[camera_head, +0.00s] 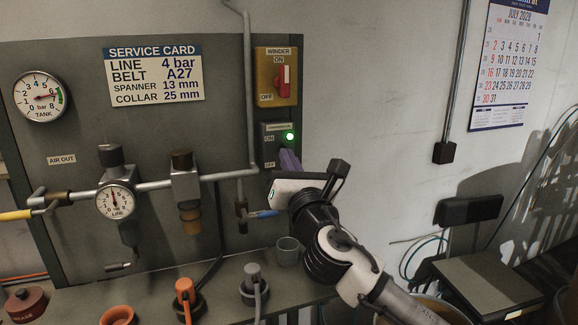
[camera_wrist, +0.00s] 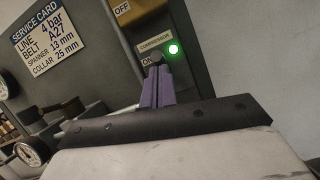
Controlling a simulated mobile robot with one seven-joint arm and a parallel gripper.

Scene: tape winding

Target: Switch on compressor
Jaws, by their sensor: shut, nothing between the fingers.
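The compressor switch box (camera_head: 271,129) is a grey box on the dark panel, with ON above and OFF below. Its green lamp (camera_head: 290,136) is lit, and the lamp also shows in the wrist view (camera_wrist: 173,49). My gripper (camera_head: 286,153) is shut and empty, its purple fingers in front of the box. In the wrist view the fingertips (camera_wrist: 156,68) are at a dark round button (camera_wrist: 156,58) beside the ON label. I cannot tell whether they touch it. In the head view the fingers and wrist cover part of the box's lower right.
A yellow winder switch (camera_head: 265,76) with a red handle is above the box. Pipes, a line gauge (camera_head: 116,202) and a blue-handled valve (camera_head: 262,214) are left and below. A clear cup (camera_head: 288,251) stands on the bench.

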